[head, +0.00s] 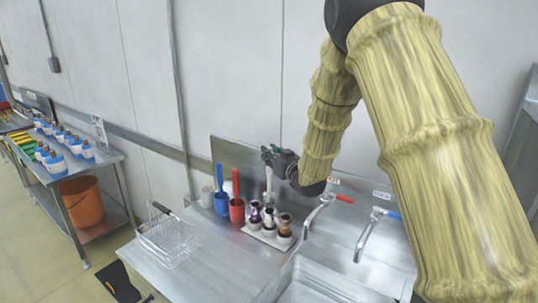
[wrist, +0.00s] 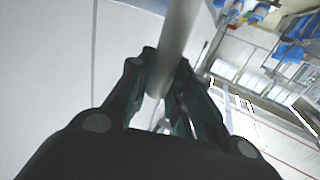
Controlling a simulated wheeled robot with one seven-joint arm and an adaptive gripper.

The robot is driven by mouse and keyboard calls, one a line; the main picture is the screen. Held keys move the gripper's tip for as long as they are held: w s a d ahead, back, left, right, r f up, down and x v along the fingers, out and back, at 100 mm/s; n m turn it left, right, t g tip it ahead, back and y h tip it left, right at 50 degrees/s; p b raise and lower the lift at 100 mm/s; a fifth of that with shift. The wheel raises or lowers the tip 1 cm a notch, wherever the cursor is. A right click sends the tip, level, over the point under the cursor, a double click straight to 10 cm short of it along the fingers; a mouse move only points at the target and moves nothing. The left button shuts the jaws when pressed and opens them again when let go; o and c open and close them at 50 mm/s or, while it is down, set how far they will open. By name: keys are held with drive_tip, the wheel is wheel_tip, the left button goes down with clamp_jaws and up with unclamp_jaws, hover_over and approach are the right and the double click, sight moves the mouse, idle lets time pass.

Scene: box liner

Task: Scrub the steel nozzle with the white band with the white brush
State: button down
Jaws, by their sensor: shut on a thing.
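My gripper (head: 268,156) is shut on the pale handle of the white brush (head: 268,180), which hangs roughly upright below it. In the wrist view the handle (wrist: 178,35) runs up between the fingers (wrist: 165,85). The brush's lower end is over or behind a pale block with several nozzles; I cannot tell whether it is inside one. The nozzles include a dark purple-banded one (head: 254,212), a middle steel one (head: 268,219) and a copper-coloured one (head: 285,226). The white band is too small to make out.
A blue brush (head: 219,180) and a red brush (head: 235,184) stand in matching holders left of the nozzles. A pale cup (head: 206,197) is beside them. A wire basket (head: 168,240) sits front left. Two taps (head: 318,214) and a sink are right.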

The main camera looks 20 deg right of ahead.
drive_tip(key=shift+w+a+f, duration=0.1)
drive_tip(key=shift+w+f, duration=0.05)
drive_tip(key=shift+f, duration=0.15)
drive_tip(key=shift+s+a+b, duration=0.5)
drive_tip(key=shift+s+a, duration=0.05)
drive_tip(key=shift+s, duration=0.25)
idle(0.5)
drive_tip(key=shift+f+b, duration=0.55)
drive_tip(key=shift+f, duration=0.05)
idle(0.5)
drive_tip(key=shift+d, duration=0.1)
